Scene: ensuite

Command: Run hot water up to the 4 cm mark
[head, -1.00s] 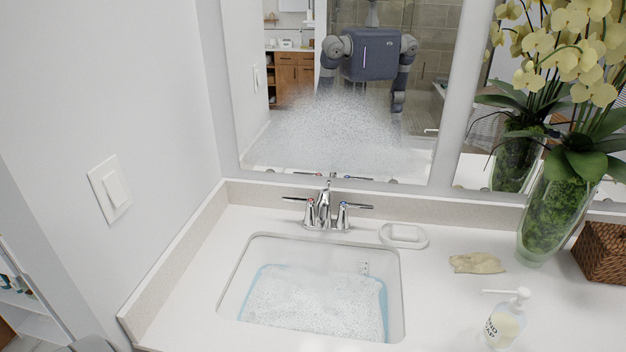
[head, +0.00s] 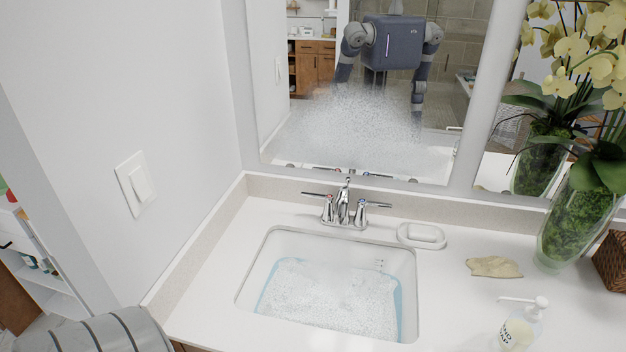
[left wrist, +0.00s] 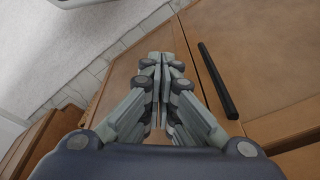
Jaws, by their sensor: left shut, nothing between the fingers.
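The sink basin (head: 252,262) is set in the white counter and holds bluish water (head: 335,300) topped with white foam. The chrome faucet (head: 343,208) stands behind it with a lever handle (head: 324,203) on the left and another (head: 368,206) on the right. A small marked scale (head: 379,264) shows on the basin's back wall, too small to read. I cannot make out a stream under the spout. My left gripper (left wrist: 157,60) is shut and empty in the left wrist view, in front of wooden cabinet doors. My right gripper is not directly in view.
The mirror (head: 365,100) behind the sink is partly fogged. A dark cabinet handle (left wrist: 217,80) is near my left gripper.

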